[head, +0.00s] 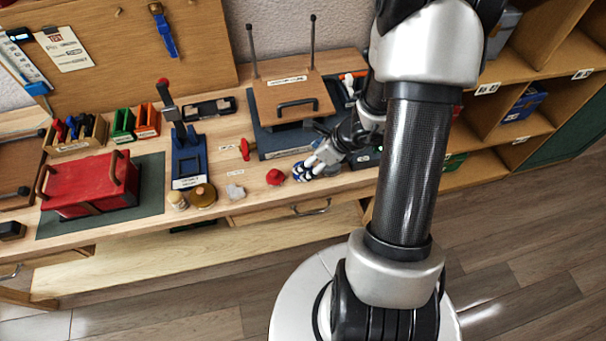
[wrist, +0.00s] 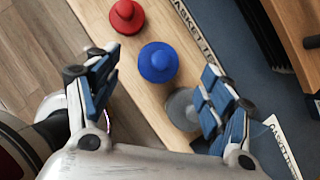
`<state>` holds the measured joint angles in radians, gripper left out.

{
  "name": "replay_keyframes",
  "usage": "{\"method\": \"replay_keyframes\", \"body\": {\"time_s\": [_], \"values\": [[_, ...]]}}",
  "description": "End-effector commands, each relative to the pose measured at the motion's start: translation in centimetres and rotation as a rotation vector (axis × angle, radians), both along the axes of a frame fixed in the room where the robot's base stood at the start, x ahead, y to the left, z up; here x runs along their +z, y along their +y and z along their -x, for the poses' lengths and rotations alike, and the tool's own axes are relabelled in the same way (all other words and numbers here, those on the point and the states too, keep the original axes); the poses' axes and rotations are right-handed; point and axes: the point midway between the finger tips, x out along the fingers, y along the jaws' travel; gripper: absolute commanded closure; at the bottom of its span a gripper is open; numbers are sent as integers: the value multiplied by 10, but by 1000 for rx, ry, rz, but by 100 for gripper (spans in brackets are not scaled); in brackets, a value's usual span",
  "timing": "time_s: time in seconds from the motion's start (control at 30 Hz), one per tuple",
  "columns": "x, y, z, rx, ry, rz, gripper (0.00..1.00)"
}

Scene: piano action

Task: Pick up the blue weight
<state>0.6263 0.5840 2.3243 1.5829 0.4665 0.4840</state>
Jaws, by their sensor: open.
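The blue weight (wrist: 158,62) is a round disc with a knob, standing on the wooden bench top in the wrist view. My gripper (wrist: 160,68) is open, with its blue-padded fingers on either side of the weight. I see no contact between fingers and weight. In the head view my gripper (head: 312,164) is low over the bench's front edge, and I cannot pick out the blue weight apart from the blue finger pads there.
A red weight (wrist: 127,16) stands just beyond the blue one, and a grey weight (wrist: 183,108) sits close by, partly hidden by my right finger. The red weight also shows in the head view (head: 275,177). A blue base plate (head: 283,141) with a wooden press lies behind.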

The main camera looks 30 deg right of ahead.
Motion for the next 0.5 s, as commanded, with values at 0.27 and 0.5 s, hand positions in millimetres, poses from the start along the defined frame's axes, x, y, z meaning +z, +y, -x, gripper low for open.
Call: {"method": "replay_keyframes", "body": {"time_s": [0.27, 0.5], "values": [[-22, 6, -10, 3, 0, -1, 26], [-50, 13, -24, 3, 0, -1, 26]]}}
